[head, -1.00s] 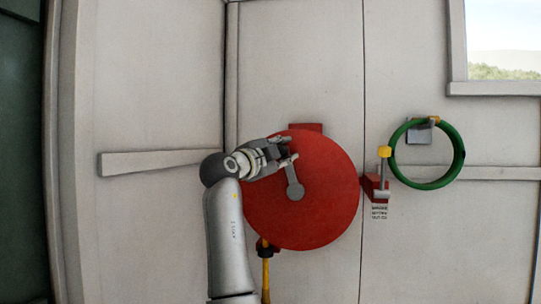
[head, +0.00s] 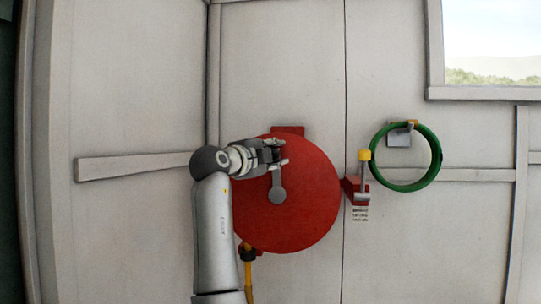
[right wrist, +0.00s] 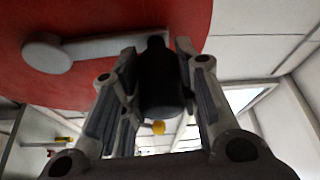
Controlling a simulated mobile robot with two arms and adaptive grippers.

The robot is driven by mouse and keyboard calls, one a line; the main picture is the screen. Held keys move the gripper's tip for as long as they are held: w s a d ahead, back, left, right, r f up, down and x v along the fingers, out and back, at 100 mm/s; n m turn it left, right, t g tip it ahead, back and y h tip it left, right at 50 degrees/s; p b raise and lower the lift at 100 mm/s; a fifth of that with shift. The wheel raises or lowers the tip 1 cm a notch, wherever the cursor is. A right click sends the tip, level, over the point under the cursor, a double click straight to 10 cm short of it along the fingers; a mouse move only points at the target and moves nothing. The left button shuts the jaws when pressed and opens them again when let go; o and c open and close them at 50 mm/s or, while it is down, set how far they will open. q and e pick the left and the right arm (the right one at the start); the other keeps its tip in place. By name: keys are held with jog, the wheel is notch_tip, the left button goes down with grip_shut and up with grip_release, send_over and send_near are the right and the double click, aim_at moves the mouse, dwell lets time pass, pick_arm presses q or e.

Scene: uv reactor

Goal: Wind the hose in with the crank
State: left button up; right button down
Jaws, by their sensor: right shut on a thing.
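The round red hose reel (head: 310,215) hangs on the pale wall. Its grey crank (head: 278,185) points almost straight up from the hub. My right gripper (head: 280,152) is at the crank's upper end, with the arm coming from below left. In the right wrist view, the fingers (right wrist: 160,85) are shut around the black crank handle (right wrist: 162,95), and the grey crank arm (right wrist: 100,48) runs left to the hub. The yellow hose (head: 249,280) hangs below the reel from a dark fitting. My left gripper is not in view.
A red box (head: 355,190) with a yellow-topped lever (head: 364,156) sits just right of the reel, above a small label. A green hose ring (head: 431,172) hangs on a wall bracket further right. A pale slanted bar (head: 125,167) crosses the wall at left.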

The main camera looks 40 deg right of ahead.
jog(key=c, duration=1.4)
grip_release()
jog(key=shift+s+d+r, duration=0.1)
jog(key=shift+s+d, duration=0.15)
jog(key=o, duration=0.3)
jog(key=shift+s+d, duration=0.25)
jog(key=shift+s, duration=0.05)
jog(key=shift+w+a, duration=0.25)
jog(key=shift+a, duration=0.35)
jog(key=v, duration=1.1)
jog(key=shift+s, duration=0.3)
